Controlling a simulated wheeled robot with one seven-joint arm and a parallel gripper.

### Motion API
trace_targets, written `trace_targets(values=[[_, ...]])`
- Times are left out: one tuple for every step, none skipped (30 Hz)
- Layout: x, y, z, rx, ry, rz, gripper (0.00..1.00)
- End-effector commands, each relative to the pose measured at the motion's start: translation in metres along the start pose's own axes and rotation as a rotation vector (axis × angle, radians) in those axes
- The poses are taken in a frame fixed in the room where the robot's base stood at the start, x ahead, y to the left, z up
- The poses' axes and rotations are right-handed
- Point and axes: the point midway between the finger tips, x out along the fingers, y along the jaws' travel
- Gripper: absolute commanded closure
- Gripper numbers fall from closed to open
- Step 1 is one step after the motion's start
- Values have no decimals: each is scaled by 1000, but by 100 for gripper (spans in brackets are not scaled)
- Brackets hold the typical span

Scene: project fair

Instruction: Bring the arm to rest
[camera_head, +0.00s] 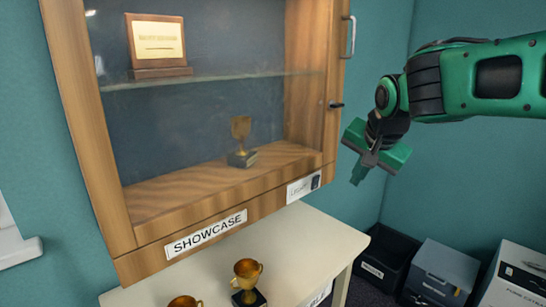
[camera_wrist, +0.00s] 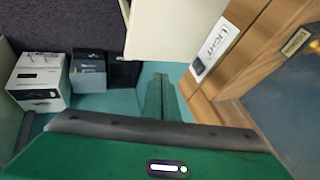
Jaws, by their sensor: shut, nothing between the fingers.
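My green arm reaches in from the right in the head view, with my gripper (camera_head: 357,177) pointing down and to the left. The gripper is shut and empty, held in the air to the right of the wooden showcase cabinet (camera_head: 155,229). In the wrist view the closed green fingers (camera_wrist: 161,98) stand upright at the middle, apart from the cabinet (camera_wrist: 228,75) on the right. Nothing touches the gripper.
A gold trophy (camera_head: 241,140) stands inside the showcase, and a plaque (camera_head: 157,45) sits on its glass shelf (camera_head: 225,78). Two more trophies stand on the white table (camera_head: 318,240). A black bin (camera_head: 383,257) and boxes (camera_head: 440,270) are on the floor at lower right.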

Motion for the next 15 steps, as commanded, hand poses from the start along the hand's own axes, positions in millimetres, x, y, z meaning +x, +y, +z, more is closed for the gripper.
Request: trace_targets(values=[[1, 25, -2, -9, -8, 36, 100], [2, 42, -2, -20, -16, 61, 100], [2, 66, -1, -37, -30, 97, 100], [2, 85, 0, -50, -44, 124, 100], [2, 106, 2, -62, -61, 152, 100], [0, 132, 6, -80, -86, 186, 100], [0, 151, 11, -93, -107, 210, 100], [-2, 170, 16, -106, -130, 232, 100], [-4, 195, 24, -121, -165, 260, 100], [-6, 213, 31, -133, -191, 277, 100], [-8, 230, 39, -143, -220, 293, 100], [-12, 252, 50, -157, -258, 310, 100], [-14, 266, 58, -166, -285, 319, 100], [-17, 279, 67, -175, -314, 327, 100], [-20, 295, 78, -185, -349, 333, 100]])
